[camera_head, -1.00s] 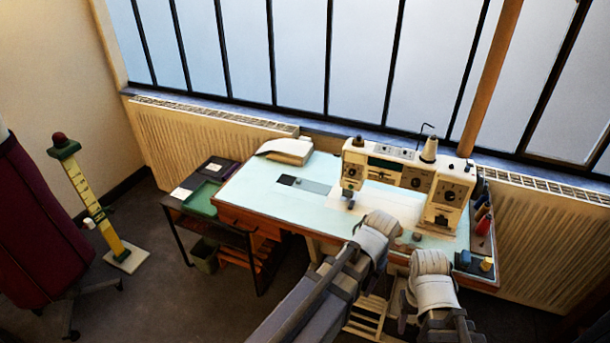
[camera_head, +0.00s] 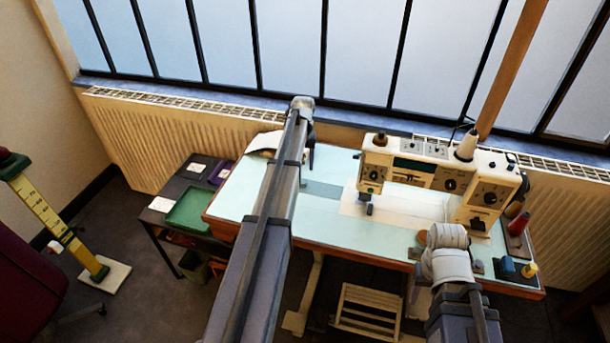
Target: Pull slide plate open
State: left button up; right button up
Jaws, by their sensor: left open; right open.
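The slide plate (camera_head: 326,191) is a grey strip set in the pale blue tabletop, left of the white sewing machine (camera_head: 411,173). My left arm crosses over its left part and hides that end. My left gripper (camera_head: 311,150) is open; only a small dark part of it shows beside the arm's far end, above the back of the table. I cannot tell whether it touches anything. My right gripper (camera_head: 446,238) is open at the table's front edge, below the sewing machine. Its fingertips are hard to make out.
The costume table (camera_head: 360,232) stands against the radiator and window. A dark side table with a green tray (camera_head: 190,209) is at its left.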

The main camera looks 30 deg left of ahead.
aim_at(304, 182)
pick_arm(q)
jog(key=shift+s+d, duration=0.1)
jog(key=shift+d, duration=0.05)
jog(key=shift+f+b, duration=0.7)
jog(key=shift+b, duration=0.05)
notch_tip(304, 182, down, 6)
jog(key=b, duration=0.6)
jog(key=shift+f, duration=0.2)
grip_shut()
dwell(0.5)
